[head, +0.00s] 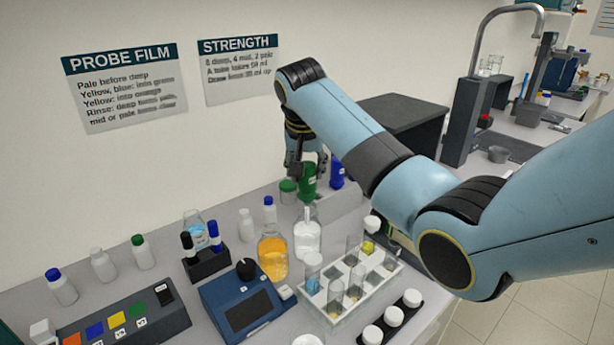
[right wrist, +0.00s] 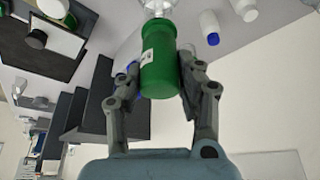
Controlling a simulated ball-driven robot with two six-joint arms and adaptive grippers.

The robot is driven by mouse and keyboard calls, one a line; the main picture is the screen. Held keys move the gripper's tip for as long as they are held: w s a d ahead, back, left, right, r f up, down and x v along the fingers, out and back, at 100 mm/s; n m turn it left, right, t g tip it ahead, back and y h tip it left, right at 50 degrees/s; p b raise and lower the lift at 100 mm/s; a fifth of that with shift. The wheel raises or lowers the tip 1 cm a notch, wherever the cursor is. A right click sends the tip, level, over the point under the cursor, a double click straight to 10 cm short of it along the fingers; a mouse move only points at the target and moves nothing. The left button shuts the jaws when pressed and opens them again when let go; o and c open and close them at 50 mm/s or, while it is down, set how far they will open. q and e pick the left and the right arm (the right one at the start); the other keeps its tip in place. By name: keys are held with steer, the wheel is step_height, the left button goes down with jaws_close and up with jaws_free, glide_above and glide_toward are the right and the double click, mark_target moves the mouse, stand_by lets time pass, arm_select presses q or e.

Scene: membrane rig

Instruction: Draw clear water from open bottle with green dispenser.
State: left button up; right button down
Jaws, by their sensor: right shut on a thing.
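The green dispenser (head: 308,183) is in my right gripper (head: 306,165), whose fingers are shut on its sides. In the right wrist view the green dispenser (right wrist: 160,68) sits between the two fingers of the gripper (right wrist: 155,80), with a small white label showing. A clear glass bottle (head: 307,238) without a visible cap stands on the bench in front of it. Clear glass (right wrist: 157,6) shows just past the dispenser's end in the wrist view; I cannot tell whether they touch. My left gripper is not in view.
A blue dispenser (head: 337,173) stands right of the green one. An orange-filled bottle (head: 272,256) stands left of the clear bottle. A white rack (head: 378,288) with glass vessels, a blue device (head: 243,310) and a dark button panel (head: 150,318) crowd the bench front.

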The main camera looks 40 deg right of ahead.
steer(key=shift+r, duration=3.2)
